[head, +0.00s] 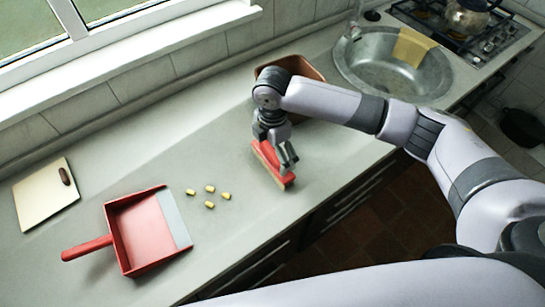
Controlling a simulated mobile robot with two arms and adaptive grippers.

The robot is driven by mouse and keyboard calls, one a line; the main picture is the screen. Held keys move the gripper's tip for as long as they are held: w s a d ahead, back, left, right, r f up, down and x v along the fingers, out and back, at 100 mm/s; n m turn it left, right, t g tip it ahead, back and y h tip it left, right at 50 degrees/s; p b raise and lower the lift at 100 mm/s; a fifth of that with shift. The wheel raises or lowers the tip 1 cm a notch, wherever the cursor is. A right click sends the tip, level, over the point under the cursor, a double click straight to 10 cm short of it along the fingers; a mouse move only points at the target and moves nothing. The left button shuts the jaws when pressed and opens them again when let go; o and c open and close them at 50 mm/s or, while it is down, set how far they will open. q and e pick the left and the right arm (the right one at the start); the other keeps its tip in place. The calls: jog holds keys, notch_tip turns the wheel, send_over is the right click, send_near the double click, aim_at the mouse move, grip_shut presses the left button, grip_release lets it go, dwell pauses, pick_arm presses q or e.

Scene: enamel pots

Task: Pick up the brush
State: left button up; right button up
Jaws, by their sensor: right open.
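My left gripper does not show.
A red dustpan (146,232) lies at left, with several yellow pieces (209,189) between it and the brush. A cutting board (40,200) is at far left. A brown container (312,73) stands behind my right gripper. A sink (375,65) and stove (492,40) are at right.

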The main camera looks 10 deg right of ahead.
jog(key=shift+f, duration=0.2)
jog(key=c, duration=1.1)
